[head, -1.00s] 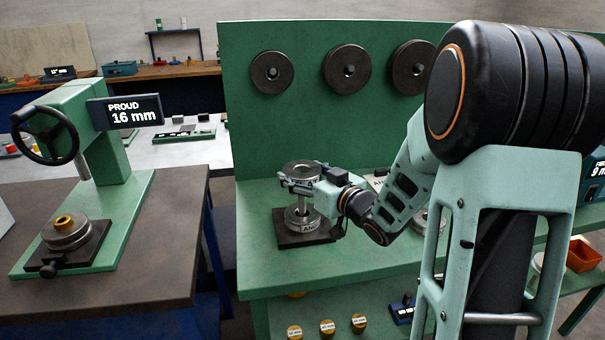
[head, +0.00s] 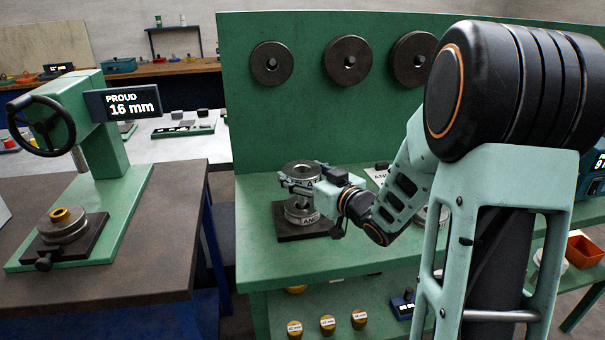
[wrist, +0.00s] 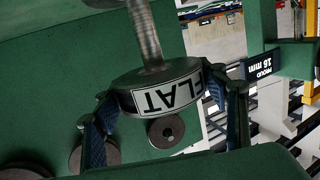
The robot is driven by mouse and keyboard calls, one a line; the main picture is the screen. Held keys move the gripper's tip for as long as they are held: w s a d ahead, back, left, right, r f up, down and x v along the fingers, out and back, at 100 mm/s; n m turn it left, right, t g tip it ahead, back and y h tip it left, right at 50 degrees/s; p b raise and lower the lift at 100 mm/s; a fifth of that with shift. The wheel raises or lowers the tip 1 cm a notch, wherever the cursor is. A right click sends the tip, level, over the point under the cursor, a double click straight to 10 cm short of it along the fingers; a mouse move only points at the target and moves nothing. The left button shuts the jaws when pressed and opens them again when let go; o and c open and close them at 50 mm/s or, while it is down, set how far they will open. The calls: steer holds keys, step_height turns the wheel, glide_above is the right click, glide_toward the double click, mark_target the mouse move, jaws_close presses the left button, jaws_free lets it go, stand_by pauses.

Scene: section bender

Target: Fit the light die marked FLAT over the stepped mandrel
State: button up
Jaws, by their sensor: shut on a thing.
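In the head view the die (head: 302,167) is over the dark stand (head: 290,233). The stepped mandrel's steel post (wrist: 145,35) meets the die's underside in the wrist view and is in line with it. How far the post is inside the bore is hidden.
A green back panel (head: 300,110) with dark discs stands behind the bench. A press (head: 100,150) with a display reading PROUD 16 mm is at left. The green bench top (head: 260,265) is clear in front of the stand. Brass pieces (head: 327,322) lie below.

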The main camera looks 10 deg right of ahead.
mark_target(304, 201)
steer(key=shift+f+b, duration=3.35)
steer(key=shift+f, duration=0.4)
steer(key=o, duration=1.5)
steer(key=shift+o, duration=0.7)
steer(key=shift+s+f, duration=0.1)
steer(key=v, duration=1.2)
steer(key=shift+d, duration=0.1)
